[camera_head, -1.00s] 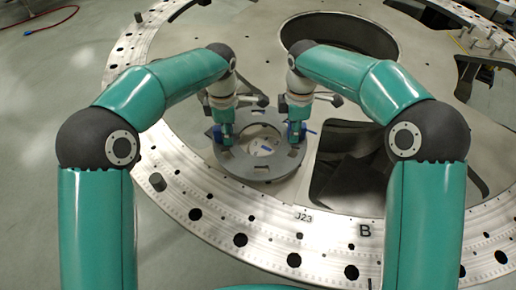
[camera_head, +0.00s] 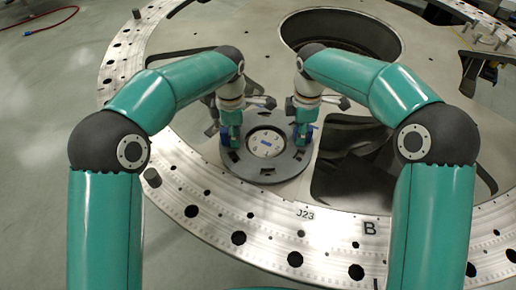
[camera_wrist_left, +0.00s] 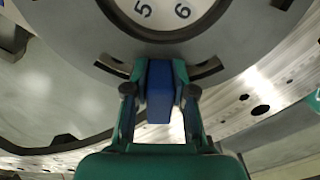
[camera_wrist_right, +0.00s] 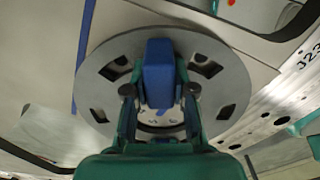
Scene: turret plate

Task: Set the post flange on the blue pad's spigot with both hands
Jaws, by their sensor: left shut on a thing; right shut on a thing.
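The post flange (camera_head: 262,174) is a flat dark grey ring with slots and two upright blue grips. It lies level low over the turret plate (camera_head: 225,60). My left gripper (camera_head: 229,139) is shut on the flange's left blue grip (camera_wrist_left: 159,88). My right gripper (camera_head: 302,136) is shut on the right blue grip (camera_wrist_right: 158,72). A pale numbered disc (camera_head: 265,143) shows nearly centred through the ring's hole. It also shows in the left wrist view (camera_wrist_left: 163,12). I cannot tell whether the ring touches what is below. No blue pad is clearly seen.
A large round opening (camera_head: 340,35) lies behind the flange. A dark cut-out (camera_head: 350,180) lies to its right. A short peg (camera_head: 152,177) stands on the drilled rim at left. A blue strip (camera_wrist_right: 85,55) lies beside the flange.

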